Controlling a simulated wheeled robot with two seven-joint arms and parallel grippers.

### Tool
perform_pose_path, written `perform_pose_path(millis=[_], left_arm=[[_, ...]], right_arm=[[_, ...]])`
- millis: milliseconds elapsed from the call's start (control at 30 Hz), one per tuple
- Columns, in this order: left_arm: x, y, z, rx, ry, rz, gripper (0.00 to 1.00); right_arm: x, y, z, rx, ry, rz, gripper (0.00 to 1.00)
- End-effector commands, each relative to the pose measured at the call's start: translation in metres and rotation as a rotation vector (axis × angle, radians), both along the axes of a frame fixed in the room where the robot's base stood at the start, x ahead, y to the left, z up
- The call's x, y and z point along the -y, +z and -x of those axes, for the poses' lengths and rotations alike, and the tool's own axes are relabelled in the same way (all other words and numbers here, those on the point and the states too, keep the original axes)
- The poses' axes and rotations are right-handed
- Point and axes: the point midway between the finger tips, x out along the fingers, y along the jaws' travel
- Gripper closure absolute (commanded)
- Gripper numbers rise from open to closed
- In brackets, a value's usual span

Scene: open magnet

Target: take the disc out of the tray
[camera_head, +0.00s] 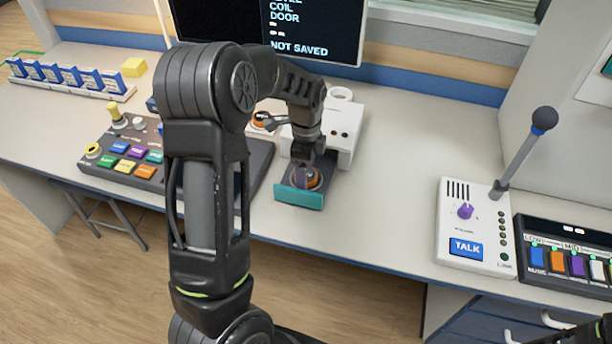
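A white drive box (348,134) stands on the desk behind my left arm. Its tray, with a teal front (299,198), is out toward the front edge of the desk. An orange and dark disc (313,179) lies in the tray, partly hidden by my gripper. My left gripper (303,180) points down over the tray, right at the disc. Its fingers are small and dark here, and I cannot tell whether they touch or grip the disc. Only a dark piece of my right arm shows at the bottom right corner.
A button panel (125,150) lies left of my arm, partly hidden by it. A monitor (315,30) reading NOT SAVED stands behind. The desk between tray and talk box is clear.

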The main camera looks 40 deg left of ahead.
Motion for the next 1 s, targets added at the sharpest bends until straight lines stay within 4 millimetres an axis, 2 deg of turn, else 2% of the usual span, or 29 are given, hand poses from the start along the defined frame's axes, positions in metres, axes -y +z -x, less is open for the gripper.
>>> perform_pose_path(millis=[333, 1000], left_arm=[[0.0001, 0.0003, 0.0, 0.0, 0.0, 0.0, 0.23], [0.0001, 0.0003, 0.0001, 0.0, 0.0, 0.0, 0.78]], right_arm=[[0.0, 0.0, 0.0, 0.0, 0.0, 0.0, 1.0], [0.0, 0.0, 0.0, 0.0, 0.0, 0.0, 1.0]])
